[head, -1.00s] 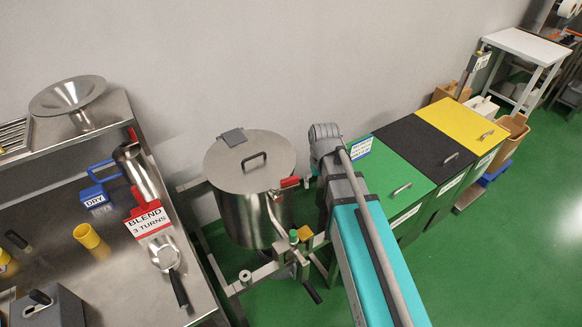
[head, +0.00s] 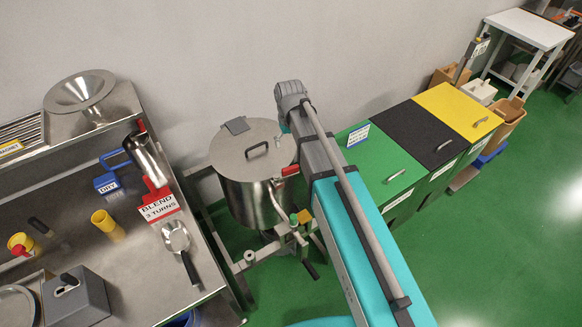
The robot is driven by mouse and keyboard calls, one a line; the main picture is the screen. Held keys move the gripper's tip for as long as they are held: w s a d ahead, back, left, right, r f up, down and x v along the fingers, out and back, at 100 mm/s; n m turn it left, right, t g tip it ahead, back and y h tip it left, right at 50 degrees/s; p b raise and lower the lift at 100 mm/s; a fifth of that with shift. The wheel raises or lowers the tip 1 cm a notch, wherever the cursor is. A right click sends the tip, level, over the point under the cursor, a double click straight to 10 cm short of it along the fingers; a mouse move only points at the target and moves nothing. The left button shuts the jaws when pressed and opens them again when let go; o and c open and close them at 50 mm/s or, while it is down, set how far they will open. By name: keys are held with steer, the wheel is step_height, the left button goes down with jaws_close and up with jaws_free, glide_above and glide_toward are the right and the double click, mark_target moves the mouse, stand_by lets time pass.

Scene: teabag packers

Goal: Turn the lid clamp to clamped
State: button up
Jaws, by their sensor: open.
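A steel drum (head: 244,205) stands in a metal frame near the middle of the head view. Its round lid (head: 232,153) lies on top, with a black handle (head: 257,150) and a grey hinged piece at the back. The lid clamp's red grip (head: 290,170) sticks out at the right side of the rim. It lies roughly level, pointing right towards my arm. I cannot tell from its pose whether it is clamped. My arm crosses the view just right of the drum, close to the red grip in the picture. My gripper is not visible.
A steel bench at left holds a funnel (head: 78,92), a red BLEND sign (head: 160,205), a scoop (head: 176,237) and a yellow cup (head: 107,223). Green, black (head: 435,133) and yellow (head: 460,108) bins stand right of my arm.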

mark_target(290, 168)
steer(key=shift+f, duration=0.2)
step_height(290, 168, down, 13)
steer(key=b, duration=1.3)
steer(key=shift+f+b, duration=0.2)
steer(key=shift+b, duration=0.2)
steer(key=c, duration=1)
